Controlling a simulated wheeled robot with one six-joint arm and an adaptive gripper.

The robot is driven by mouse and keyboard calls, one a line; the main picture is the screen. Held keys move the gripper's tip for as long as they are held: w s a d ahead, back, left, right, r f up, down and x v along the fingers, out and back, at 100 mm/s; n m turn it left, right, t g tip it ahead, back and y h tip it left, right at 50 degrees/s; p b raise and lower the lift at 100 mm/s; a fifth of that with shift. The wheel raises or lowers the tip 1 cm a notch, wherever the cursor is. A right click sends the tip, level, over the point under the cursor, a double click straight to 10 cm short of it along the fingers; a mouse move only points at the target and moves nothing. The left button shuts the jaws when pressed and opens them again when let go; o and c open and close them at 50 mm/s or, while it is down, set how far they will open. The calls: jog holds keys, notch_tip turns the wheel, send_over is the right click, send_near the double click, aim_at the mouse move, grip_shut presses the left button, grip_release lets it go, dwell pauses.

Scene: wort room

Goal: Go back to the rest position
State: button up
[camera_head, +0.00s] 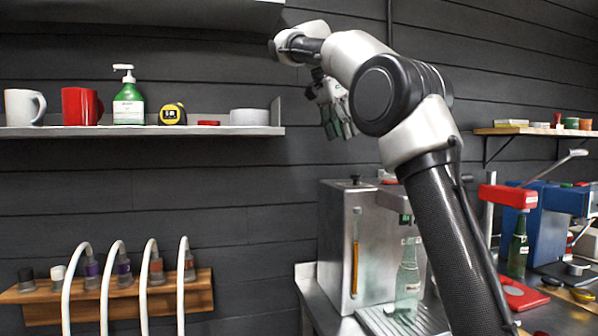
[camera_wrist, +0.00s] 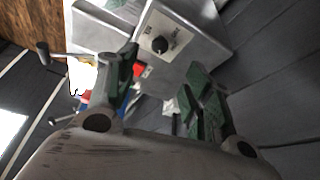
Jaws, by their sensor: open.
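My gripper (camera_head: 336,112) is raised in front of the dark plank wall, to the right of the wall shelf and above the steel machine. It hangs from my folded arm with its fingers pointing down. In the wrist view its two green-padded fingers (camera_wrist: 160,98) are spread apart with nothing between them. Behind them the wrist view shows a grey metal box with a black knob (camera_wrist: 160,45).
The shelf (camera_head: 230,131) holds mugs, a soap bottle (camera_head: 128,100) and a tape measure. Below are a steel machine (camera_head: 338,225), a glass bottle (camera_head: 407,280), a wooden rack (camera_head: 205,300) with hoses, and a red-and-blue device (camera_head: 540,225). Wall space between shelf and arm is free.

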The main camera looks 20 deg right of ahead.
jog(key=s+d+f+n+t+y, duration=0.1)
jog(key=s+d+f+n, duration=0.1)
jog(key=s+f+n, duration=0.45)
jog(key=s+d+f+n+t+y, duration=0.1)
jog(key=s+d+f+n, duration=0.15)
jog(key=s, duration=0.65)
jog(key=s+f+n+t+y, duration=0.1)
jog(key=s+f+n, duration=0.5)
jog(key=s+f, duration=1.1)
notch_tip(320, 180, down, 4)
jog(key=shift+a+r+y, duration=0.2)
jog(key=shift+a+y, duration=0.15)
jog(key=shift+y, duration=0.25)
jog(key=shift+c, duration=0.4)
